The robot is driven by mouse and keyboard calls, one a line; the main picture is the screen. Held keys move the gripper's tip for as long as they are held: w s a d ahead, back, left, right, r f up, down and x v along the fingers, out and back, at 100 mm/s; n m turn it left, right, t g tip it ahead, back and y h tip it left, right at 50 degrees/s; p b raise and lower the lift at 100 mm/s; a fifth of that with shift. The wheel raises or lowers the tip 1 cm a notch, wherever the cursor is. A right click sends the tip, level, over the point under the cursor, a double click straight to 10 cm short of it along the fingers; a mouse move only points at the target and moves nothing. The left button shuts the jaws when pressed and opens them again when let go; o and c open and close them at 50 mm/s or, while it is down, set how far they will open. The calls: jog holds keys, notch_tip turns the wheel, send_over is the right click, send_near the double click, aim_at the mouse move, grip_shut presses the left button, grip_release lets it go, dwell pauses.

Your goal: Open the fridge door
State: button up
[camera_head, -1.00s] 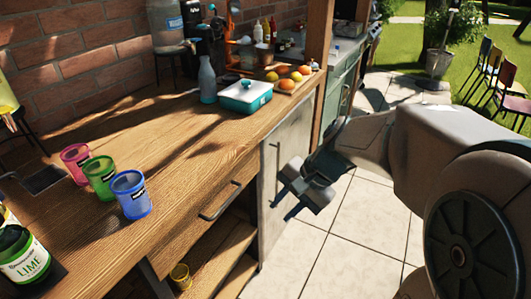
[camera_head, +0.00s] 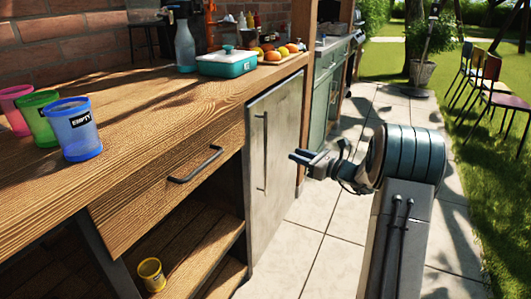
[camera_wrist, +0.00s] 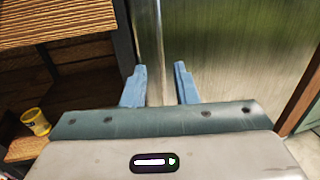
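The fridge (camera_head: 285,165) has a grey metal door and is built in under the wooden counter. Its door looks closed. Its long vertical handle (camera_head: 264,150) is on the left side of the door. My gripper (camera_head: 298,157) is in front of the door, to the right of the handle in the head view, and appears apart from it. In the wrist view, the two blue fingers (camera_wrist: 160,82) are spread with nothing gripped. The handle (camera_wrist: 153,45) shows as a bright bar beyond and between them. The door's brushed surface (camera_wrist: 230,60) fills the wrist view's right side.
A drawer with a handle (camera_head: 195,165) is left of the fridge. A yellow mug (camera_head: 151,274) stands on the lower shelf. Cups, including a blue one (camera_head: 75,130), and a teal dish (camera_head: 227,63) are on the counter. The tiled floor (camera_head: 320,240) before the fridge is clear.

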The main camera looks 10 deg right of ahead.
jog(key=b+x, duration=0.3)
jog(key=x, duration=1)
jog(key=shift+w+a+b, duration=0.2)
jog(key=shift+w+b, duration=0.05)
jog(key=shift+b, duration=0.05)
grip_shut()
